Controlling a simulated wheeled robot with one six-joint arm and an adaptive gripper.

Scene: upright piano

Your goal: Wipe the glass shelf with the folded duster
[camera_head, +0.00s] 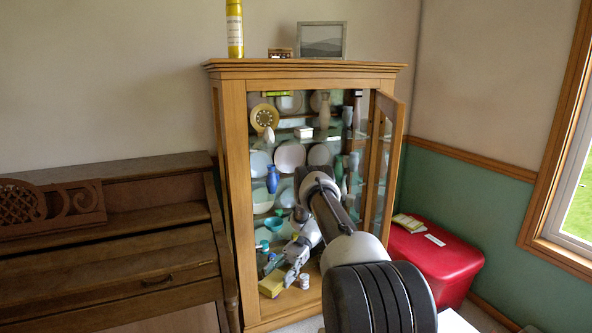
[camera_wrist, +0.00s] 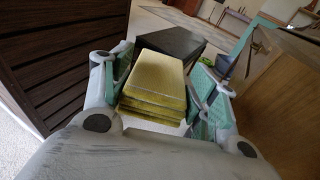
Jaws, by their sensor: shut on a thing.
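My gripper (camera_head: 287,271) is shut on the folded duster (camera_head: 271,284), a thick yellow block. In the wrist view the duster (camera_wrist: 158,82) sits between the two green-padded fingers. In the head view it is low at the front of the wooden cabinet (camera_head: 236,180); I cannot tell whether it is just inside or just outside. The cabinet holds several glass shelves (camera_head: 280,147) with crockery on them. My arm hides part of the lower shelves, and I cannot tell which shelf is the task's. The duster appears apart from the shelves above it.
The cabinet's glass door (camera_head: 391,160) stands open at the right. A blue vase (camera_head: 272,180) and several bowls and plates crowd the shelves. A small white pot (camera_head: 304,281) is close beside the gripper. The piano (camera_head: 110,255) is left, a red chest (camera_head: 435,258) right.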

